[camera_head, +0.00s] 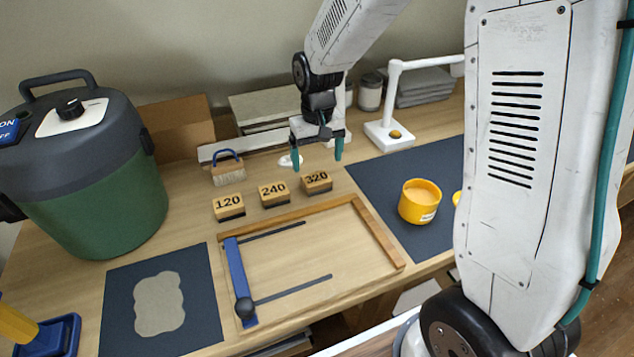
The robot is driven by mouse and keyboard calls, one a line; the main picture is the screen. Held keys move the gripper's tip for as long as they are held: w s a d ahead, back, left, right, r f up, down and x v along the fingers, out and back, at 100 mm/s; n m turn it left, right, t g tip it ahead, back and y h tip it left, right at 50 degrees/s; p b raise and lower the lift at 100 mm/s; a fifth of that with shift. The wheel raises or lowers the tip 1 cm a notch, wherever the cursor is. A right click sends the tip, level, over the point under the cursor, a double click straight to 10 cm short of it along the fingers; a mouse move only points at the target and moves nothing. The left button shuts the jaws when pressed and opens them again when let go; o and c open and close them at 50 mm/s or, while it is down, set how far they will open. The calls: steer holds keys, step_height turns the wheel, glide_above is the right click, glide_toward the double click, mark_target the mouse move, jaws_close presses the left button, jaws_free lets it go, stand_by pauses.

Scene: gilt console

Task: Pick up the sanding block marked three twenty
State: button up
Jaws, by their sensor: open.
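The sanding block marked 320 (317,182) sits on the wooden table, at the right end of a row of blocks. The block marked 240 (273,194) is just left of it, and the block marked 120 (229,207) is farther left. All are tan on top with dark undersides. My gripper (317,163) points down with its two teal fingertips apart. In the picture it appears just above and behind the 320 block, with nothing between the fingers. I cannot tell its exact height over the table.
A wooden frame with a blue clamp bar (240,282) lies in front of the blocks. A yellow cup (419,201) stands on the dark right mat (385,168). A green vacuum (95,190) is at left, a white lamp (391,132) behind.

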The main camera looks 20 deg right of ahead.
mark_target(317, 177)
steer(key=f, duration=0.6)
steer(key=shift+s+a+f, duration=0.2)
steer(key=shift+f, duration=0.1)
steer(key=c, duration=1.1)
